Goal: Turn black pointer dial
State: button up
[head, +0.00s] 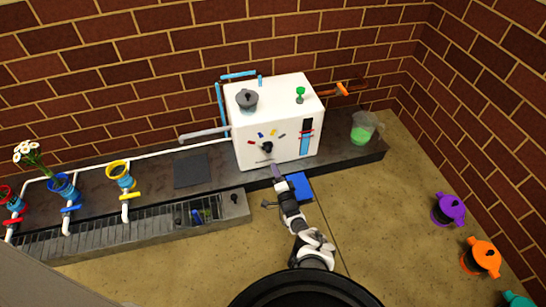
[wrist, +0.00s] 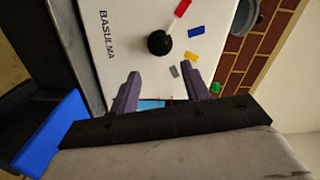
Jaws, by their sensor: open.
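The black pointer dial (head: 267,147) sits on the front face of a white box (head: 250,154), below an arc of coloured marks. In the wrist view the dial (wrist: 159,43) is a round black knob whose pale pointer line aims toward the red mark (wrist: 183,8). Blue, yellow and grey marks follow along the arc. My gripper (head: 277,168) is in front of the box's lower front, a little below and right of the dial. In the wrist view my gripper (wrist: 160,72) is open, its two purple-grey fingers apart and empty. The dial shows beyond the fingertips, apart from them.
A blue block (head: 299,187) lies beside my gripper. A grey lidded pot (head: 247,99) and a green knob (head: 300,92) are on the box top. A beaker of green liquid (head: 363,127) stands right. Pipes with coloured valves and a flower vase (head: 63,187) are left.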

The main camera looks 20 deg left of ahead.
jog(key=shift+p+v, duration=0.7)
jog(key=shift+v, duration=1.25)
